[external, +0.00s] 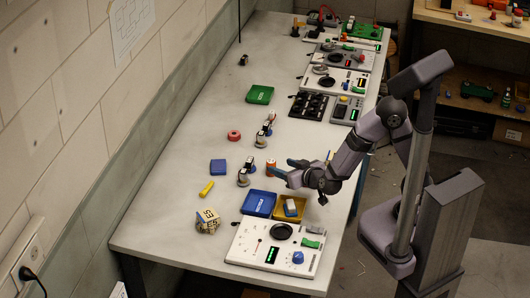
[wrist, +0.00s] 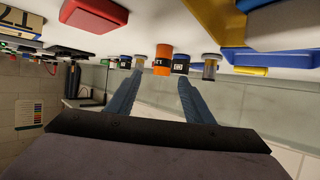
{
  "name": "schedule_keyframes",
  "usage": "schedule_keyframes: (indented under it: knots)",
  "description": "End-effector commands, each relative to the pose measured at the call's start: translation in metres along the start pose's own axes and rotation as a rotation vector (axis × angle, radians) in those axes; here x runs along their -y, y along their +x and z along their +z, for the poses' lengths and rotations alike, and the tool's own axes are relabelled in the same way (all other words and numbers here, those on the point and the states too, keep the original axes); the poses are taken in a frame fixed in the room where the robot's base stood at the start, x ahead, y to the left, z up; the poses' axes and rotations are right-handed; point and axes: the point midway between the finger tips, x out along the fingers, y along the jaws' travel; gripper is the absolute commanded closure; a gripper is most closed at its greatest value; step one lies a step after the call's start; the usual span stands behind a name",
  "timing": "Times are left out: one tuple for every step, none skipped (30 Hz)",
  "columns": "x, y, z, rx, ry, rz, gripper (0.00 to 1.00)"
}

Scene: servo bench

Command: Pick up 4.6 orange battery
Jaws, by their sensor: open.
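The orange battery (external: 271,169) stands on the light bench in the external view, just left of my gripper (external: 284,168). In the wrist view the orange battery (wrist: 162,60) appears beyond and between the two blue fingertips, with its orange side and a dark band showing. My gripper (wrist: 158,80) is open, with nothing between its fingers. I see no contact between the fingers and the battery.
A dark-and-blue cylinder (wrist: 181,63) stands close beside the battery, with another cylinder (wrist: 211,66) farther right. A blue tray (external: 259,203) and a yellow tray (external: 291,217) lie nearby. A control panel (external: 255,240) is at the near end. The bench's left middle has free room.

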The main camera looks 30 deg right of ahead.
Motion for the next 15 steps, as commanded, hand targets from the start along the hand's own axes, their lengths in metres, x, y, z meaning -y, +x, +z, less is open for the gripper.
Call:
schedule_keyframes:
  knots:
    - [-0.001,0.004,0.001,0.001,0.000,0.002,0.53]
    - [0.000,0.005,0.000,0.001,0.001,0.001,0.53]
    - [0.000,0.006,0.000,0.000,0.001,0.000,0.53]
    - [0.000,0.006,0.000,0.000,0.001,0.000,0.53]
    - [0.000,0.006,0.000,0.000,0.001,0.000,0.53]
    - [0.000,0.006,0.000,0.000,0.000,0.000,0.53]
    - [0.000,0.008,0.000,0.000,0.000,0.000,0.53]
    - [0.000,0.009,0.001,0.000,0.000,0.000,0.53]
    - [0.000,0.012,0.001,0.001,0.000,0.002,0.53]
    - [0.000,0.015,0.002,0.002,0.000,0.003,0.53]
    - [0.001,0.018,0.002,0.001,0.001,0.003,0.53]
    - [0.001,0.023,0.003,0.001,0.000,0.002,0.53]
    - [0.001,0.026,0.003,0.002,0.000,0.003,0.53]
    - [0.002,0.030,0.003,0.002,0.000,0.003,0.53]
    - [0.003,0.035,0.004,0.001,-0.001,0.002,0.53]
